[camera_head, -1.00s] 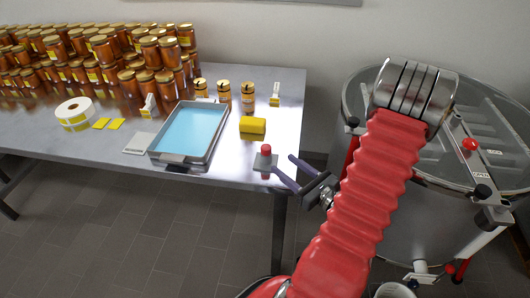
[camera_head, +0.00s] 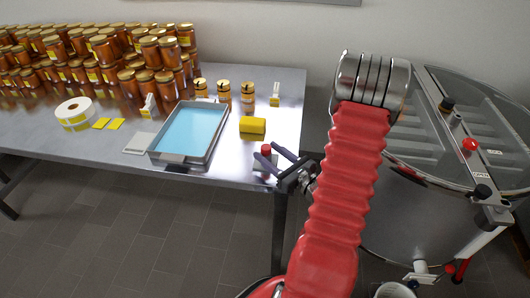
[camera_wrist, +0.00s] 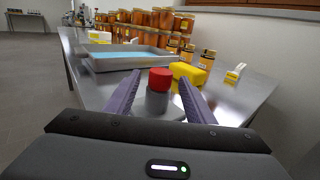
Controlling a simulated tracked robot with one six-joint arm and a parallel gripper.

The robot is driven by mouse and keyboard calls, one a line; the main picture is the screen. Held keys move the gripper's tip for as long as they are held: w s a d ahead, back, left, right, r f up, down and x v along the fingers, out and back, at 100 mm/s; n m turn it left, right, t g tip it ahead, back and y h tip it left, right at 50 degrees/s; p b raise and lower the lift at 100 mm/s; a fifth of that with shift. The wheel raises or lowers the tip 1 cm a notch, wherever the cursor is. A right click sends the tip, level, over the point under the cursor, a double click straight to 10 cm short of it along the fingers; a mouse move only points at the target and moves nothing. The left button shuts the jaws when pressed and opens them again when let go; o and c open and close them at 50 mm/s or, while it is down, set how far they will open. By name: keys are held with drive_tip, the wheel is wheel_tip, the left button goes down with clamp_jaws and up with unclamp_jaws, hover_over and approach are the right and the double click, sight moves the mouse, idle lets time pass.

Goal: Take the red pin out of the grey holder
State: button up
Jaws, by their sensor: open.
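The red pin (camera_head: 266,149) stands upright in the grey holder (camera_head: 262,164) near the front right corner of the steel table. In the wrist view the red top of the pin (camera_wrist: 160,78) shows above the grey holder (camera_wrist: 157,100), between the two purple fingers. My gripper (camera_head: 268,154) is open, with one finger on each side of the pin and holder. I see gaps between the fingers and the pin in the wrist view. The lower part of the holder is partly hidden by the fingers in the head view.
A yellow block (camera_head: 252,125) lies just behind the holder. A steel tray (camera_head: 152,156) with blue content is to the left. Several jars (camera_head: 248,98) stand farther back. A large steel tank (camera_head: 385,215) stands right of the table.

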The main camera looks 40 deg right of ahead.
drive_tip(key=shift+w, duration=0.25)
drive_tip(key=shift+w+r, duration=0.1)
drive_tip(key=shift+w, duration=2.55)
drive_tip(key=shift+c, duration=0.4)
drive_tip(key=c, duration=1.1)
